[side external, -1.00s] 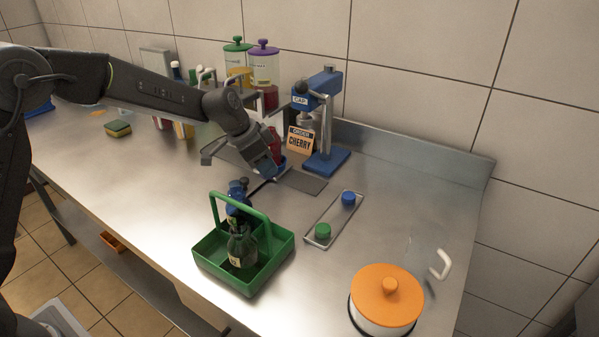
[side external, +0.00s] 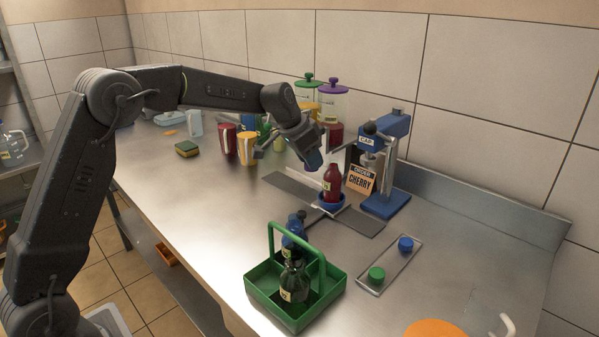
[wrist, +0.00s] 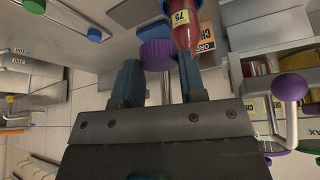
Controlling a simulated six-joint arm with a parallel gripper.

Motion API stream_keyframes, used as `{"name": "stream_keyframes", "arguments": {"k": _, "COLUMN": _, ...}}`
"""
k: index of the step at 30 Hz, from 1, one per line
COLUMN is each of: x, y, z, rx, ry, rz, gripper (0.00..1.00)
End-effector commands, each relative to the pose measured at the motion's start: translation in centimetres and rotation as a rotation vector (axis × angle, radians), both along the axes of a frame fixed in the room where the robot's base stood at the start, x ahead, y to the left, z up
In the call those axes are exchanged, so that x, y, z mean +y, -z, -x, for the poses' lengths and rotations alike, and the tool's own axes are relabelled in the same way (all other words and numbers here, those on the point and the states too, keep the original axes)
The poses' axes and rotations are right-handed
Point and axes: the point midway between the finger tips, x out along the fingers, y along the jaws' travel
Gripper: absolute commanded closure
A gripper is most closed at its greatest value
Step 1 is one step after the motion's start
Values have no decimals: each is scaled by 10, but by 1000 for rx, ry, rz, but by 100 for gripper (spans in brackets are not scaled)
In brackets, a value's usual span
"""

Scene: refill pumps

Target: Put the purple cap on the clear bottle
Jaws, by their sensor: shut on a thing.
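My gripper (wrist: 159,68) is shut on the purple cap (wrist: 157,53), which sits between its blue fingers in the wrist view. The bottle is filled with red, has a pale label, and stands upright in a blue round holder (side external: 333,204). In the wrist view the bottle (wrist: 187,28) shows just right of the cap. Whether cap and bottle touch cannot be told.
A blue capping press (side external: 387,165) and a CHERRY order card (side external: 360,182) stand right of the bottle. A green carrier (side external: 262,285) with dark bottles is in front. A tray (side external: 375,284) holds a green cap (side external: 376,275) and a blue cap (side external: 405,244).

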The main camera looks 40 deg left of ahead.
Motion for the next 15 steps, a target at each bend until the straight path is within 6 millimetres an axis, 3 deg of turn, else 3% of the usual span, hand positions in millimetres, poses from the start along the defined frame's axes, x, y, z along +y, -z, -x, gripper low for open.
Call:
{"name": "stream_keyframes", "arguments": {"k": 6, "x": 2, "y": -15, "z": -45, "rx": 1, "ry": -6, "rz": -3, "gripper": 74}}
{"name": "stream_keyframes", "arguments": {"k": 15, "x": 5, "y": -30, "z": -84, "rx": 4, "ry": -33, "rz": -6, "gripper": 74}}
